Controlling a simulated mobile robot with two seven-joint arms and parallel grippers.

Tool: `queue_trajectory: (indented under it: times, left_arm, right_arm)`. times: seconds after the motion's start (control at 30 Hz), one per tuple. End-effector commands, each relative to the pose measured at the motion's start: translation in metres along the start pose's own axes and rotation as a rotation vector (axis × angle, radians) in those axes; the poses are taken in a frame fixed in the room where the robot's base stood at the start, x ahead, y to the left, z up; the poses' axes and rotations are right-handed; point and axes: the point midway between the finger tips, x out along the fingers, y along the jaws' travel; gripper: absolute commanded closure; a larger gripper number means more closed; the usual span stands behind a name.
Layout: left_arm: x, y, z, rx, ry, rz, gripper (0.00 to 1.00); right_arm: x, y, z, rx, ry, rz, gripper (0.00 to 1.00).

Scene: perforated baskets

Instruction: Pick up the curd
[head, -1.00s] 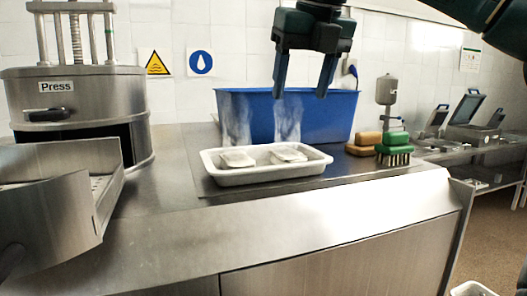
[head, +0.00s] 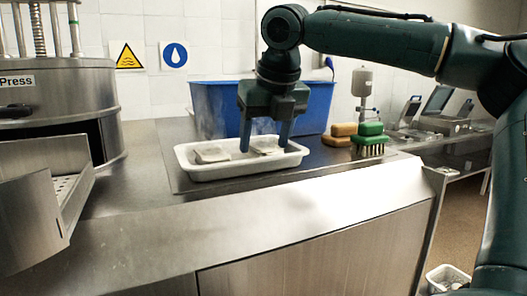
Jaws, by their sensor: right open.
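Two pale, flat blocks, apparently curd, lie in a shallow white tray (head: 232,172) on the steel counter. The left block (head: 212,156) lies clear of the gripper. The right block (head: 265,150) is partly hidden by my right gripper (head: 264,149). That gripper points down over the tray, open, with one finger at each side of the right block. I cannot tell whether the fingertips touch the block or the tray. My left gripper is not in view.
A blue tub (head: 212,108) stands right behind the tray. The press (head: 62,95) and a perforated steel basket (head: 68,190) are at left. The counter front is clear.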

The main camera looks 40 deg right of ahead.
Motion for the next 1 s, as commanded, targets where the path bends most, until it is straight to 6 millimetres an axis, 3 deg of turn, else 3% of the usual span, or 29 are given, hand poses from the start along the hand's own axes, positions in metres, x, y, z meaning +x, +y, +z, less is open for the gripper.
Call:
queue_trajectory:
  times: [0.13, 0.37, 0.87, 1.0]
  left_arm:
    - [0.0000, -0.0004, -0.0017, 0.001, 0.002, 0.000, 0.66]
    - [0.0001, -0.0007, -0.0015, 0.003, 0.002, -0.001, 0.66]
    - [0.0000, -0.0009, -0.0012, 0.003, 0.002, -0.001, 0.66]
    - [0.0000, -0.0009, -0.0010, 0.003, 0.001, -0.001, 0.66]
  right_arm:
    - [0.0119, 0.0000, 0.0001, -0.001, -0.001, 0.000, 0.39]
    - [0.0131, 0.0000, 0.0003, 0.000, -0.001, 0.000, 0.39]
    - [0.0122, 0.0000, 0.0006, 0.001, -0.002, 0.001, 0.80]
    - [0.0121, 0.0000, 0.0006, 0.001, -0.003, 0.001, 0.81]
